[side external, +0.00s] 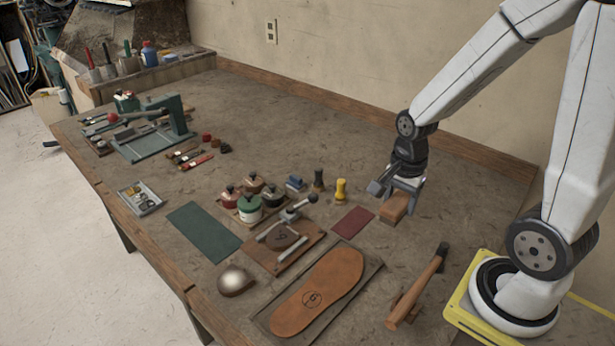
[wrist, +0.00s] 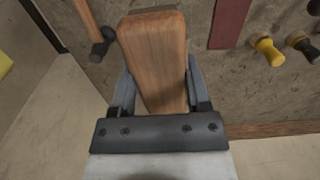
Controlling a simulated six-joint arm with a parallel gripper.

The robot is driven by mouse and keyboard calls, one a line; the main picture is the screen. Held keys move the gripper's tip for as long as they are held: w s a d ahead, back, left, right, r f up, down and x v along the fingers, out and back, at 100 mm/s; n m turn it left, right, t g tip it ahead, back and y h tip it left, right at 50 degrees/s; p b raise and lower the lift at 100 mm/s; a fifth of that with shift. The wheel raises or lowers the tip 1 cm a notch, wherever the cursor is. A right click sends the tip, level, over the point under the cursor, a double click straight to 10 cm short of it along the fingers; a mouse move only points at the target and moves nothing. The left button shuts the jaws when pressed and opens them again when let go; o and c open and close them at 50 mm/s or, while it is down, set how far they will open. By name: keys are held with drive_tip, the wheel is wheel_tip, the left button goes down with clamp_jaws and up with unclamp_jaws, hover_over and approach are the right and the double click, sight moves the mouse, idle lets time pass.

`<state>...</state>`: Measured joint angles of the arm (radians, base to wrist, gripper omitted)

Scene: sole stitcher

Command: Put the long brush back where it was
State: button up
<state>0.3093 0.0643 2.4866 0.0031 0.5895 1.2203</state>
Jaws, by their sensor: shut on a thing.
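The long brush (side external: 394,208) shows as a wooden block with a reddish-brown back, at the right of the bench beside the dark red mat (side external: 352,221). My gripper (side external: 400,190) is shut on it from above. In the wrist view the brush's wooden back (wrist: 153,50) lies lengthwise between the two fingers of my gripper (wrist: 160,98), its far end sticking out past them. Its bristles are not clearly seen. The brush is low, at or just above the bench surface; I cannot tell whether it touches.
A hammer (side external: 418,286) lies front right of the brush. A yellow-handled tool (side external: 341,190) and a dark one (side external: 318,180) stand left of it, beyond the mat. A leather sole (side external: 318,292) lies in front. The bench (side external: 440,175) behind the brush is bare.

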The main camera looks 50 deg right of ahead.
drive_tip(key=shift+s+d, duration=0.15)
drive_tip(key=shift+s, duration=0.55)
drive_tip(key=shift+w, duration=0.1)
drive_tip(key=shift+w+d+f, duration=0.2)
drive_tip(key=shift+w+f, duration=0.2)
drive_tip(key=shift+w, duration=0.35)
drive_tip(key=w+f, duration=0.2)
drive_tip(key=w, duration=0.1)
drive_tip(key=w+d+f, duration=0.1)
drive_tip(key=w+f, duration=0.2)
drive_tip(key=w, duration=0.1)
drive_tip(key=w+d+f, duration=0.1)
drive_tip(key=w+f, duration=0.1)
drive_tip(key=w, duration=0.1)
drive_tip(key=shift+w+d+f, duration=0.2)
drive_tip(key=shift+w+f, duration=0.05)
drive_tip(key=shift+w+d+f, duration=0.15)
drive_tip(key=shift+w+f, duration=0.35)
drive_tip(key=shift+f, duration=0.05)
